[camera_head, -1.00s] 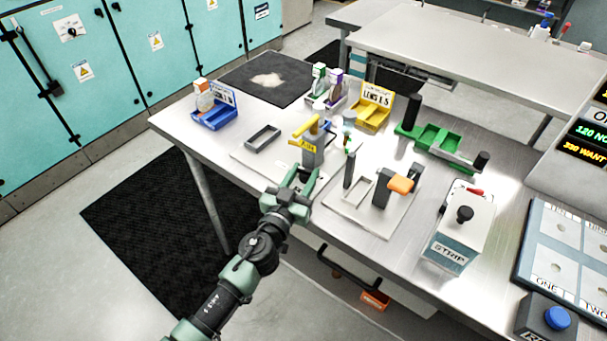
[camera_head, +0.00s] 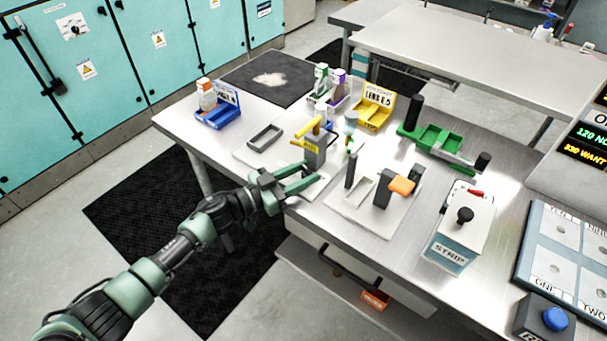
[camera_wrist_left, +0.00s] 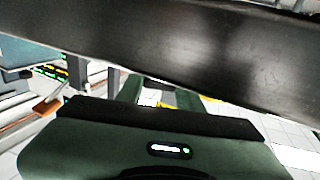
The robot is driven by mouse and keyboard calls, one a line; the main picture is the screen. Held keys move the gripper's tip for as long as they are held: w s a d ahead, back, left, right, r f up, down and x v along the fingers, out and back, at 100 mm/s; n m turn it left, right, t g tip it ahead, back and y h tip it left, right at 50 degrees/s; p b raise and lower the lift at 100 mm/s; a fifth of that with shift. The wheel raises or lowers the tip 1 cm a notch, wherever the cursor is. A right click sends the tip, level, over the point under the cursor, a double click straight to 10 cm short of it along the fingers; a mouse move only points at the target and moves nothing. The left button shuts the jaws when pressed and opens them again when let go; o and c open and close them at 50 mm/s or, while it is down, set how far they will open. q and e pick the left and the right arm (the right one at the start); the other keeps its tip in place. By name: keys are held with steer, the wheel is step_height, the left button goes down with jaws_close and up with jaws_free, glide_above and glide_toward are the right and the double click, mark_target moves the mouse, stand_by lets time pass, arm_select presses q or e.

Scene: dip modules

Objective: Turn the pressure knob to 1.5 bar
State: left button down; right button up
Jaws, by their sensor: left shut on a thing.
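A grey post with a yellow label and yellow lever (camera_head: 314,150) stands near the table's front left edge. My left gripper (camera_head: 318,179) is low in front of this post, its green fingers pointing right. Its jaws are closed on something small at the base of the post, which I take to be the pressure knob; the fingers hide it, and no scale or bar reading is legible. In the left wrist view a dark bar crosses the top and the gripper's green body fills the bottom, so the held part does not show. My right gripper is not in view.
A grey plate with posts and an orange handle (camera_head: 402,186) stands close to the right of the gripper. A grey tray (camera_head: 265,137) lies behind it. The STRIP box (camera_head: 461,228) stands farther right. Blue (camera_head: 218,118) and yellow (camera_head: 373,108) holders are at the back.

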arm_select(q)
steer(key=shift+m+g+h, duration=0.3)
steer(key=shift+g, duration=0.1)
steer(key=c, duration=1.2)
jaws_free()
steer(key=shift+t, duration=0.3)
